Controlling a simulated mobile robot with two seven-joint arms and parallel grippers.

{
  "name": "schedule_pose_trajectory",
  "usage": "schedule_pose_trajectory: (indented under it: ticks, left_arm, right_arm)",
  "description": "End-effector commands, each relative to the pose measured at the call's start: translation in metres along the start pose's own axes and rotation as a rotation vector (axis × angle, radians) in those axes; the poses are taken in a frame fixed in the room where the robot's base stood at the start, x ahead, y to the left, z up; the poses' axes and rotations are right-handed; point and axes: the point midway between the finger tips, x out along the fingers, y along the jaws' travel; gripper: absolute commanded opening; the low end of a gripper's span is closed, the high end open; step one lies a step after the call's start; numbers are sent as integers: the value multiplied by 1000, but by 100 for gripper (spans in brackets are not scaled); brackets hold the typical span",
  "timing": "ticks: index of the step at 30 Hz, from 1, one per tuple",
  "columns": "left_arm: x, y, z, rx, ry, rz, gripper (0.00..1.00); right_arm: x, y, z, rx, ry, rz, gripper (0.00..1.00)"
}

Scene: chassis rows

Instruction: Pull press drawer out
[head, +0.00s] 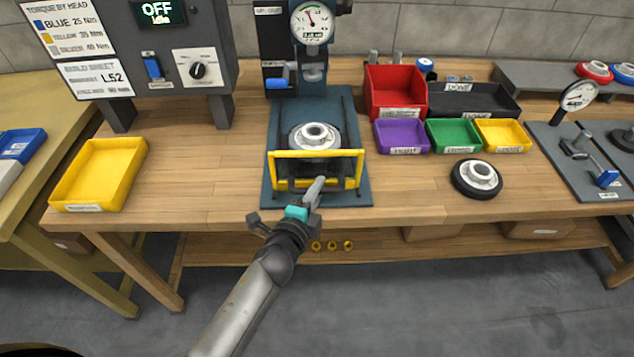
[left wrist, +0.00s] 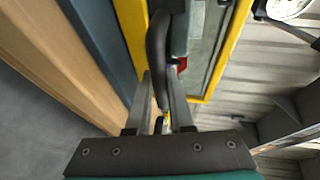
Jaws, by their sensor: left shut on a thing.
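The press (head: 362,117) stands on the wooden bench, with a blue-grey base plate and a round dial gauge (head: 312,22) on top. Its drawer has a yellow frame front (head: 345,155) with a dark handle low in the middle. A round metal hub part (head: 314,137) sits behind the yellow frame. My left gripper (head: 318,186) reaches up to the handle from the front. In the left wrist view its two fingers are closed around the dark handle (left wrist: 157,60), beside the yellow frame (left wrist: 222,60). My right gripper is in neither view.
A control box (head: 140,50) reading OFF Idle and a yellow tray (head: 98,174) stand at the left. Red (head: 393,92), purple, green and yellow bins and a hub on a black ring (head: 477,179) are at the right. The bench front before the press is clear.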

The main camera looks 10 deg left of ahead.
Motion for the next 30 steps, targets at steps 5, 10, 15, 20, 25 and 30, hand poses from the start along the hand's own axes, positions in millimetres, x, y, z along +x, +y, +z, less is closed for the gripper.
schedule_pose_trajectory:
  ticks: [5, 10, 15, 20, 25, 30]
  left_arm:
    - [-4, 1, -1, 0, -3, 1, 0]
    - [-5, 2, -1, 0, -3, 1, 0]
    - [-4, 1, -1, 0, -3, 1, 0]
    - [-4, 1, -1, 0, -3, 1, 34]
    - [-4, 1, -1, 0, -1, 0, 50]
    - [-4, 1, -1, 0, -1, -1, 50]
  right_arm:
    - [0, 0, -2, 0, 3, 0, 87]
    - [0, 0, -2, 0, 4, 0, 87]
    - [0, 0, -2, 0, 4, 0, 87]
    - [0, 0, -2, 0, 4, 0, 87]
    - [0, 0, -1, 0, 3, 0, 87]
    - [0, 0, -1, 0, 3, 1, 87]
